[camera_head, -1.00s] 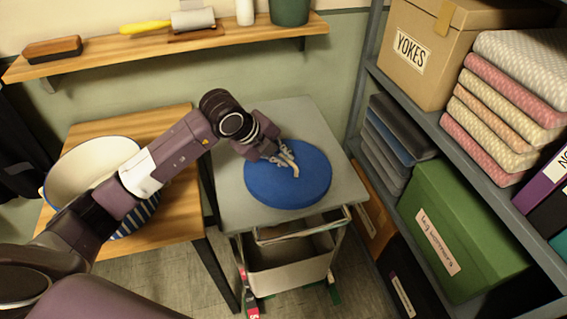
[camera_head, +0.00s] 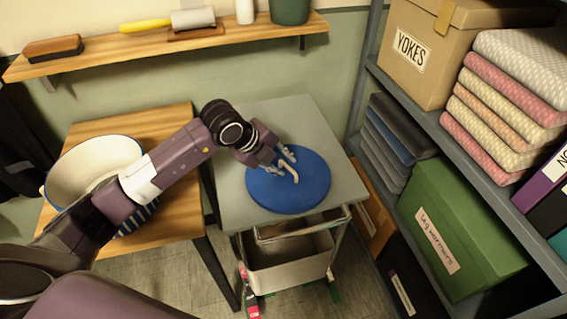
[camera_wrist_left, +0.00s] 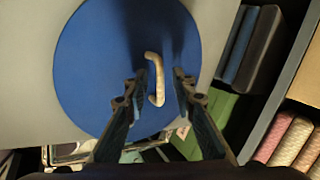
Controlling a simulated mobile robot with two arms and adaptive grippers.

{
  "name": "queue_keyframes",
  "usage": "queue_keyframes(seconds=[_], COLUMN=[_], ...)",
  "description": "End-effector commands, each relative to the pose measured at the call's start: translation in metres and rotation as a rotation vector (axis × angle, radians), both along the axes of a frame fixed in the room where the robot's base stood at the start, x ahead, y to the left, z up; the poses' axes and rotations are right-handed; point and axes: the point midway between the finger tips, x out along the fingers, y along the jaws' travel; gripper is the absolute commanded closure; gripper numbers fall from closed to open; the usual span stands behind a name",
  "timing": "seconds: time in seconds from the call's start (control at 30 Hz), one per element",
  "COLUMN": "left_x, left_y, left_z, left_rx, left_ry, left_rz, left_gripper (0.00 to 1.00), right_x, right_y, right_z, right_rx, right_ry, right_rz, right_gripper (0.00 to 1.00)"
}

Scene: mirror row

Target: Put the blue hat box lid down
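The blue hat box lid (camera_head: 305,190) is a round blue disc with a cream bar handle (camera_head: 294,174). It lies flat on the grey top of a small cart and also fills much of the left wrist view (camera_wrist_left: 90,70). My left gripper (camera_head: 278,163) is low over the lid. In the left wrist view its two fingers (camera_wrist_left: 160,82) are apart, one on each side of the handle (camera_wrist_left: 155,75), with gaps between them and it. The open round hat box (camera_head: 95,165), cream inside with blue stripes outside, stands on the wooden table. My right gripper is out of view.
The grey cart top (camera_head: 235,200) has bare room around the lid. The wooden table (camera_head: 180,215) is to its left. A wall shelf (camera_head: 170,50) runs behind. A metal rack on the right holds a green box (camera_head: 455,230) and folded textiles (camera_head: 510,100).

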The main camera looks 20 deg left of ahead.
Motion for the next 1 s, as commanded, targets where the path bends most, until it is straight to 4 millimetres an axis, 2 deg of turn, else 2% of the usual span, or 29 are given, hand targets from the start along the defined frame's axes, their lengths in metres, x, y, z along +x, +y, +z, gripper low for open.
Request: queue_keyframes(seconds=[0.5, 0.7, 1.0], left_x=[-0.045, -0.052, -0.053], left_y=[0.03, 0.034, 0.034], left_z=[0.081, 0.093, 0.094], left_rx=[0.001, 0.001, 0.001], left_ry=[-0.003, 0.0, 0.001], left_rz=[0.002, 0.001, 0.0], left_gripper=[0.76, 0.76, 0.76], right_x=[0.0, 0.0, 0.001], right_y=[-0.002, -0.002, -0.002], right_z=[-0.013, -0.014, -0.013], right_rx=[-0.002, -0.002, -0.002], right_ry=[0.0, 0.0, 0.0], right_rz=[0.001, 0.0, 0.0], right_gripper=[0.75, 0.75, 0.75])
